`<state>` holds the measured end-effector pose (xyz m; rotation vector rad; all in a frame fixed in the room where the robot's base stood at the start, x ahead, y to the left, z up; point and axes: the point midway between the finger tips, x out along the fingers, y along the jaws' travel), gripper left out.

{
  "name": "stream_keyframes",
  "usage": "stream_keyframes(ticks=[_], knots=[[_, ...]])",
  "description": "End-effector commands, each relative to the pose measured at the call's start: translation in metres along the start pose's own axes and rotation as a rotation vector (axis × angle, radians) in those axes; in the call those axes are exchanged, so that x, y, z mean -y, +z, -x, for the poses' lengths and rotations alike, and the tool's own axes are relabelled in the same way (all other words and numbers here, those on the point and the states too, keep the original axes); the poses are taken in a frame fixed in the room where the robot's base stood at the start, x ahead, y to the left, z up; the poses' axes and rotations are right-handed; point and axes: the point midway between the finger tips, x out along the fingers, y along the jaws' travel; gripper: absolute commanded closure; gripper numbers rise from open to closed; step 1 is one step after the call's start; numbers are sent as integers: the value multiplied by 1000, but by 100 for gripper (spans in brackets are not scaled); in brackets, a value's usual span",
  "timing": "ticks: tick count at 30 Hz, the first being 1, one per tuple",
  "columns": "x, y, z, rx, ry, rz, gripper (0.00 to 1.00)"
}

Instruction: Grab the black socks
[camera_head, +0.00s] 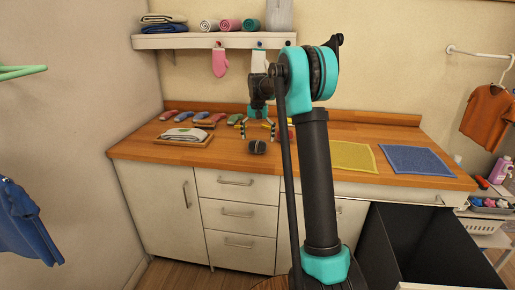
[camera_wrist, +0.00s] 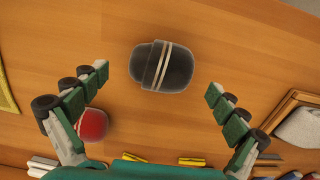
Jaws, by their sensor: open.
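The black socks (camera_wrist: 163,66) are a rolled dark bundle with pale stripes, lying on the wooden counter. In the wrist view they sit at top centre, just beyond and between the fingertips. They also show in the head view as a small dark bundle (camera_head: 257,147) near the counter's front edge. My gripper (camera_wrist: 160,88) is open and empty, its two green fingers spread wide on either side. In the head view my gripper (camera_head: 258,131) hangs above the counter, just behind the socks. Whether the fingers touch the counter is not clear.
A red striped bundle (camera_wrist: 92,124) lies close to the left finger. A wooden tray (camera_wrist: 276,118) with folded white cloth is at right. Several coloured bundles lie at the counter's back left. Yellow (camera_head: 353,156) and blue mats (camera_head: 415,160) lie at right. Bare counter surrounds the socks.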

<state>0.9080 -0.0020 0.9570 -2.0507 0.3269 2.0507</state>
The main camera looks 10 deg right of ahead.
Motion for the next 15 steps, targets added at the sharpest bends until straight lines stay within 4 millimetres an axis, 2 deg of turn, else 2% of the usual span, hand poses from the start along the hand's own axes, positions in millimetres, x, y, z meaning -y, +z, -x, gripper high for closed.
stream_keyframes(ticks=[7, 15], knots=[[2, 0, -35, 0, 0, 0, 3], [2, 0, -42, 0, 0, 0, 3]])
